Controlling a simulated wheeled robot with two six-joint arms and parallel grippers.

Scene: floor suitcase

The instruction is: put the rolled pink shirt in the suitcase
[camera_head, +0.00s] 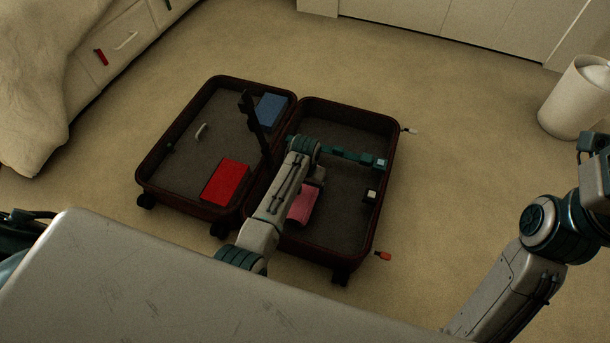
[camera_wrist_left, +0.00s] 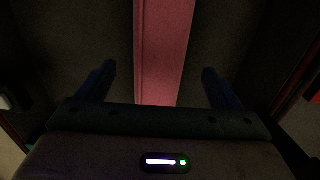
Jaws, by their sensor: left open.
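The rolled pink shirt (camera_head: 302,206) lies in the right half of the open suitcase (camera_head: 376,220), partly hidden by my left arm in the head view. In the left wrist view the pink shirt (camera_wrist_left: 163,50) is a long strip running away from the gripper. My left gripper (camera_wrist_left: 158,88) is open, with the near end of the shirt showing in the gap between its fingers. Neither finger is seen touching it. In the head view this gripper is over the right half and largely hidden by its own arm. My right arm is at the right edge, its gripper out of view.
The suitcase's left half holds a red box (camera_head: 225,182), a blue box (camera_head: 270,109) and a small pale item (camera_head: 201,131). A white bin (camera_head: 573,100) stands at the far right. A bed and drawers (camera_head: 120,50) are at the upper left. Carpet around the suitcase is mostly clear.

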